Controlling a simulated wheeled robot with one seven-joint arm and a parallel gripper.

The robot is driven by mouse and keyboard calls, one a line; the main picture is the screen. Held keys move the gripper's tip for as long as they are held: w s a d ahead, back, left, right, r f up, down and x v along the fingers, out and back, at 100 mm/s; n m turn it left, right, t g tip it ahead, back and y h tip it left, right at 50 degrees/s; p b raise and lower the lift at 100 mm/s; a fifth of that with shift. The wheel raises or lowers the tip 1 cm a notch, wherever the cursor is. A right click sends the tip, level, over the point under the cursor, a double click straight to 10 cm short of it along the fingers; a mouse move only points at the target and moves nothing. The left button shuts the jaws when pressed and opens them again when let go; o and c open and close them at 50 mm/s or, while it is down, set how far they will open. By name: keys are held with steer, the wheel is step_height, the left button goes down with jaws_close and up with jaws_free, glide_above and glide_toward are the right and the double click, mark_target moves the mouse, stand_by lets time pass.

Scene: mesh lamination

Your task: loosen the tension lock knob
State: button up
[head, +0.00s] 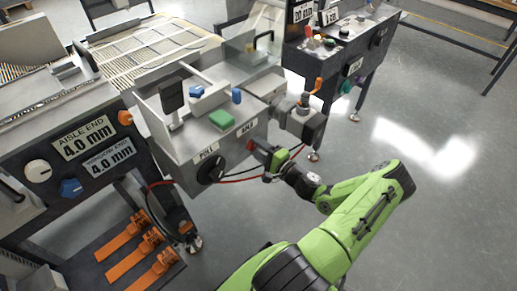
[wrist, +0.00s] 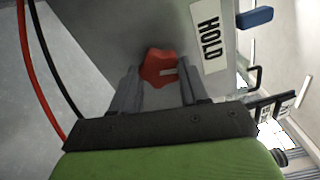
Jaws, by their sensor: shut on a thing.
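A red lobed knob (wrist: 157,66) sits on the grey panel beside a label reading HOLD (wrist: 208,35) in the wrist view. My gripper (wrist: 158,76) has one finger on each side of this knob and is shut on it. In the head view my gripper (head: 260,151) reaches the front face of the grey control box (head: 174,143), below the HOLD label. The knob is mostly hidden there, with only a bit of red (head: 250,145) showing. I take this red knob as the tension lock knob.
A black knob (head: 210,170) is left of my gripper on the same box. Red and black cables (head: 240,179) hang close under my gripper. A grey and black unit (head: 302,122) juts out at right. Open floor (head: 430,200) lies to the right.

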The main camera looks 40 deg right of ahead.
steer(key=shift+n, duration=1.1)
steer(key=o, duration=1.1)
steer(key=shift+c, duration=0.2)
steer(key=s+p, duration=0.2)
steer(key=s, duration=1.3)
steer(key=shift+s+d, duration=0.25)
steer(key=shift+s, duration=0.1)
